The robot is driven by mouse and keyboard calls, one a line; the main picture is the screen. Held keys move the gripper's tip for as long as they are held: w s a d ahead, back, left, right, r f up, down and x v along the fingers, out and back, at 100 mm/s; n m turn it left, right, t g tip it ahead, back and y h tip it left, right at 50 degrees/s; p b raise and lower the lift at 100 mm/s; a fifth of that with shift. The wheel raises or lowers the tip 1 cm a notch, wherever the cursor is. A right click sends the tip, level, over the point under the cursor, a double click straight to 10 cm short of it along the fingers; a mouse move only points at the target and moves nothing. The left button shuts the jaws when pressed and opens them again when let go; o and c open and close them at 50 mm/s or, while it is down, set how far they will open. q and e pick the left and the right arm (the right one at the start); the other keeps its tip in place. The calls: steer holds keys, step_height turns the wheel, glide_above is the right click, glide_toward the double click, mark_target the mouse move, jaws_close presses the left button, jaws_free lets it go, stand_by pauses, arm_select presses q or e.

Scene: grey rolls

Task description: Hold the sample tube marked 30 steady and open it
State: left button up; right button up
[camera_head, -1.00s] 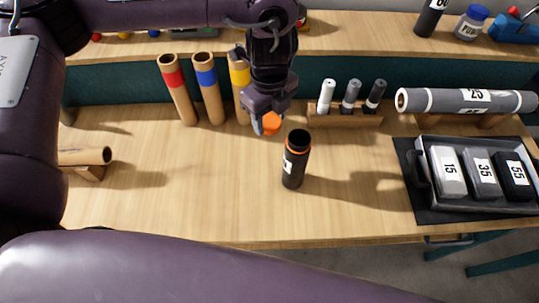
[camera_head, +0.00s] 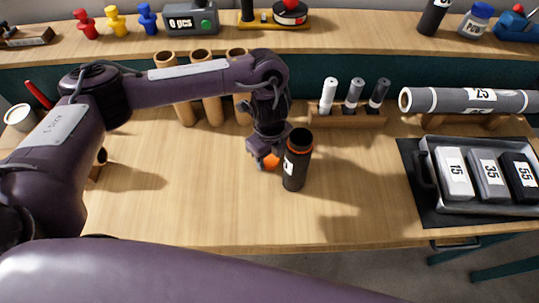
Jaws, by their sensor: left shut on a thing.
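A black sample tube (camera_head: 295,172) stands upright on the table, with an orange ring near its dark top. Its white label faces left and the number cannot be read. My left gripper (camera_head: 268,160) is just left of the tube, pointing down, shut on an orange cap (camera_head: 271,162) that is mostly hidden by the fingers. No gripper is seen on the tube. My right gripper is out of view.
Behind are cardboard tubes (camera_head: 206,100), a wooden marker rack (camera_head: 345,118) and a grey roll (camera_head: 465,100) on a stand. A tray (camera_head: 428,160) with numbered blocks sits at right. The table front (camera_head: 210,210) is clear.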

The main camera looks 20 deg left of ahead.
mark_target(270, 158)
arm_select(q)
steer(key=shift+f, duration=0.1)
steer(key=o, duration=1.1)
steer(key=shift+r, duration=0.5)
steer(key=shift+s+r+p, duration=0.1)
steer(key=shift+r+p, duration=0.8)
steer(key=shift+r, duration=4.75)
